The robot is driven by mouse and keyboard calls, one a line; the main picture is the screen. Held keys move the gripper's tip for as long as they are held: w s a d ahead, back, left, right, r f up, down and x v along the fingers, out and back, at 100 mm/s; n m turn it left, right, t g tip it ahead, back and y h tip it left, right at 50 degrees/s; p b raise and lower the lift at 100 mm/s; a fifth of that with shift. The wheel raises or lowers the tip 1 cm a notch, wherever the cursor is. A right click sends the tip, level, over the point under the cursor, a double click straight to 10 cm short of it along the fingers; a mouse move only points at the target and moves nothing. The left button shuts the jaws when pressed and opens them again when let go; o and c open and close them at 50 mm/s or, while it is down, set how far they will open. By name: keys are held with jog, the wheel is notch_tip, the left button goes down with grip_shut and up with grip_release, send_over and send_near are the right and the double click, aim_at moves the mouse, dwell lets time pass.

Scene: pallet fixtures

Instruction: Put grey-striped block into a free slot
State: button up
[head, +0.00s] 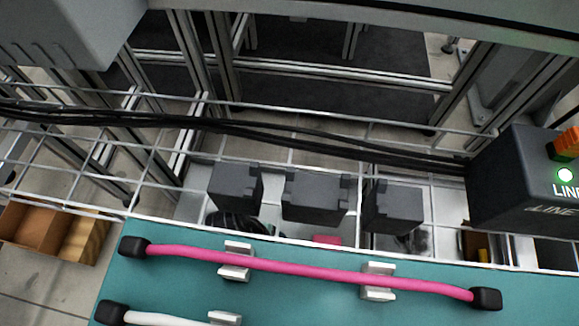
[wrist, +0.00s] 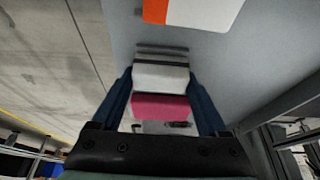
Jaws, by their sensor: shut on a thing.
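My gripper (wrist: 160,80) shows in the wrist view, its two dark blue fingers on either side of a block with a pale grey band (wrist: 160,76) and a pink band (wrist: 160,106). I take this for the grey-striped block; the fingers are shut on it. Its far end meets or overlaps a grey surface in the picture; I cannot tell whether they touch. My gripper and the held block do not show clearly in the head view. No slot can be made out for certain in either view.
In the head view, a teal panel (head: 200,290) carries a pink cable (head: 310,270) in pale clips. Behind it is a wire tray (head: 150,160) with dark blocks (head: 315,197) and black cables. A dark box (head: 520,185) with a green light stands at right, a cardboard box (head: 40,225) at left.

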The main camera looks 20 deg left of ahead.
jog(key=shift+f, duration=0.15)
jog(key=o, duration=1.3)
jog(key=p+v, duration=0.4)
jog(key=v, duration=0.4)
